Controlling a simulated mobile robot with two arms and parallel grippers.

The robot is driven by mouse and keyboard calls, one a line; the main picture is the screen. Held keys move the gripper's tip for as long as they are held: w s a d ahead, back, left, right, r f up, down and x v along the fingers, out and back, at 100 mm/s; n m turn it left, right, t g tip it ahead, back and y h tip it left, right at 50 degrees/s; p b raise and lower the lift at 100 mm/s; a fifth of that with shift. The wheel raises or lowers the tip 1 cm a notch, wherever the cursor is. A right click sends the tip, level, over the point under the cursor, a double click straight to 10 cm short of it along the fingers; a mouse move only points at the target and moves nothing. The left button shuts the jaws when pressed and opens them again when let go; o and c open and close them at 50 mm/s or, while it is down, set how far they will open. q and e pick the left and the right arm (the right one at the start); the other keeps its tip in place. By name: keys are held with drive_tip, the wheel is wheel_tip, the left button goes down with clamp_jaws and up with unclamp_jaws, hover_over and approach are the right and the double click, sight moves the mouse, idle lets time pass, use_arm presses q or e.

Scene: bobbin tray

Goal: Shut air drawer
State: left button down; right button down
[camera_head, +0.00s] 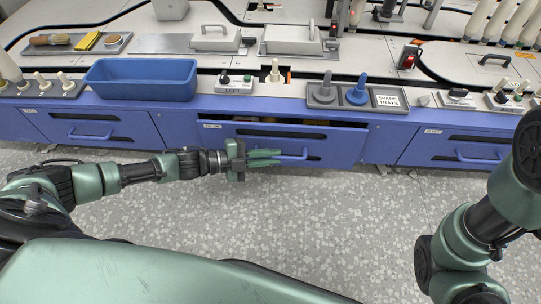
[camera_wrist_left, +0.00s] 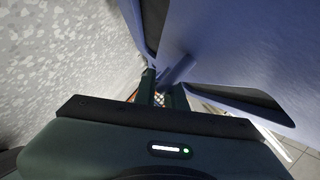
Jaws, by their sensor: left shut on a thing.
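The middle blue drawer (camera_head: 340,146) in the bench front stands slightly open, with a dark gap along its top; its label is too small to read surely. Its blue handle (camera_head: 298,155) is on the front face. My left gripper (camera_head: 277,157) reaches in from the left and is shut on the handle. In the left wrist view, the fingers of my left gripper (camera_wrist_left: 160,88) close around the blue handle (camera_wrist_left: 178,69), and the drawer front (camera_wrist_left: 215,50) fills the upper right. My right arm shows at the right, but its gripper is out of view.
Shut blue drawers stand to the left (camera_head: 110,131) and right (camera_head: 450,148). Above are a blue bin (camera_head: 140,85), a tray labelled spare trays (camera_head: 388,101) with two spindles, and a control box labelled left (camera_head: 234,91). The speckled floor (camera_head: 330,215) before the bench is clear.

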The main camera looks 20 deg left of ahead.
sight(272, 147)
idle(0.4)
use_arm(q)
drive_tip(key=w, duration=0.1)
drive_tip(key=w+a, duration=0.1)
drive_tip(key=w, duration=0.1)
drive_tip(key=shift+w+a, duration=0.1)
drive_tip(key=c, duration=1.8)
unclamp_jaws()
drive_tip(key=shift+w, duration=0.1)
drive_tip(key=shift+o, duration=0.2)
